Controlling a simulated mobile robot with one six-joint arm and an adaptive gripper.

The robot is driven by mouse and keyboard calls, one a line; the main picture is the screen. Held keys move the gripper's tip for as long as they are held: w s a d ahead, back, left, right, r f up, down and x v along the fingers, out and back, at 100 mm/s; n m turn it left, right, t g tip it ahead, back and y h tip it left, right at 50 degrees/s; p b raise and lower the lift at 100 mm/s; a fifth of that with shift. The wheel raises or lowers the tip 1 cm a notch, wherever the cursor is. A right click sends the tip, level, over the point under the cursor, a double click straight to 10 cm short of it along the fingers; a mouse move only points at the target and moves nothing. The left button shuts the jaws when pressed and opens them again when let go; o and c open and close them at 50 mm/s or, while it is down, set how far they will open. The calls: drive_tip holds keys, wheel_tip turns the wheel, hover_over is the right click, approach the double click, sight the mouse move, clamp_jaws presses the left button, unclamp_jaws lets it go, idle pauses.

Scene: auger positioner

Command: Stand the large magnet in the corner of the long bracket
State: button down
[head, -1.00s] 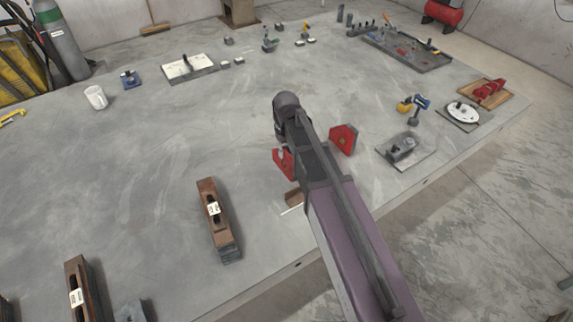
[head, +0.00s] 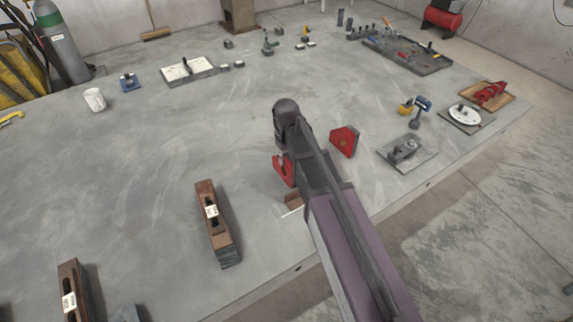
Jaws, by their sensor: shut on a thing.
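My gripper (head: 287,153) is at the end of my arm, low over the table, with its fingers mostly hidden by the arm. It is shut on a red magnet (head: 283,171), which shows at the arm's left side. Whether this magnet touches the table cannot be told. Another red magnet (head: 344,141), a block with cut corners, stands on the table just right of the arm. A small brown angled piece (head: 293,201), perhaps the long bracket, lies below the held magnet, partly hidden by my arm; its corner is not clearly visible.
A long brown block with a white label (head: 213,225) lies left of the arm, and a similar one (head: 72,292) is at lower left. A grey plate with a metal part (head: 407,151) lies right. A white mug (head: 95,99) stands far left. The table's middle left is clear.

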drive_tip(key=shift+f+b, duration=0.8)
drive_tip(key=shift+f, duration=0.3)
drive_tip(key=shift+f, duration=0.1)
drive_tip(key=shift+c, duration=2.2)
unclamp_jaws()
drive_tip(key=shift+r, duration=0.25)
wheel_tip(320, 180, up, 12)
drive_tip(key=p, duration=1.2)
drive_tip(key=shift+f, duration=0.1)
drive_tip(key=shift+s, duration=0.1)
drive_tip(key=s+d+m, duration=0.3)
drive_tip(key=s+d, duration=0.3)
drive_tip(key=d, duration=0.3)
drive_tip(key=s+d+m, duration=0.3)
drive_tip(key=s+d, duration=0.4)
drive_tip(key=d, duration=0.3)
drive_tip(key=shift+s+d+m, duration=0.2)
drive_tip(key=shift+d+m, duration=0.1)
drive_tip(key=shift+m, duration=0.1)
